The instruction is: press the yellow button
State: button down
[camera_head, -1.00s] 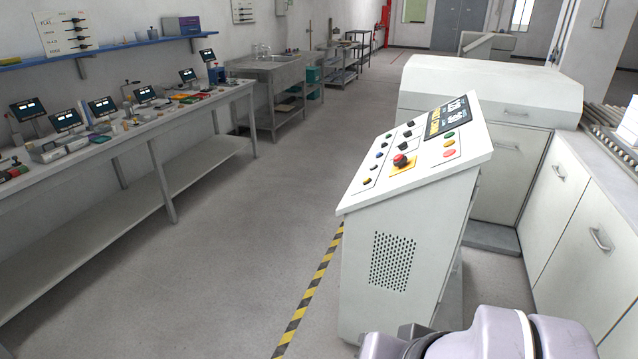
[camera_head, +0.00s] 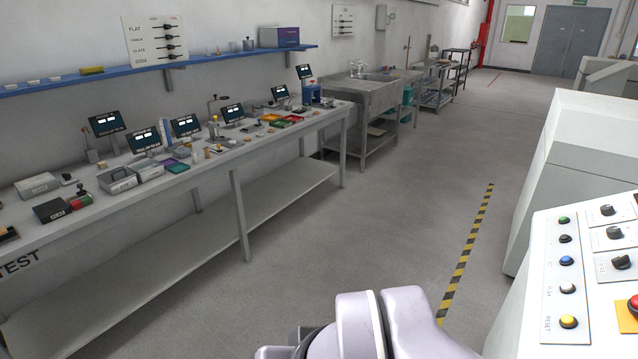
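The yellow button (camera_head: 569,321) is at the bottom of a column of buttons on the sloped white control panel (camera_head: 545,300) at the right edge. Small lettering beside it seems to read RESET. Above it in the column are a whitish, a blue, a black and a green button. A red knob (camera_head: 633,306) on a yellow plate is cut off by the right edge. My arm shows at the bottom centre, left of the panel and apart from it in the picture. My gripper is out of view.
A long workbench (camera_head: 245,158) with small screens and tools runs along the left wall under a blue shelf (camera_head: 215,56). A metal sink unit (camera_head: 362,98) stands beyond it. The grey floor between bench and panel is clear, with a yellow-black stripe (camera_head: 467,247) on it.

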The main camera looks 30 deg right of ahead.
aim_at(566, 320)
jog(key=i+l+z, duration=0.15)
jog(key=i+z, duration=0.25)
jog(key=i, duration=0.15)
jog(key=i+z, duration=0.4)
jog(key=i+j+z, duration=0.35)
jog(key=i, duration=0.3)
jog(key=i+j+z, duration=0.8)
jog(key=i, duration=0.15)
jog(key=i+j+z, duration=0.15)
jog(key=z, duration=3.05)
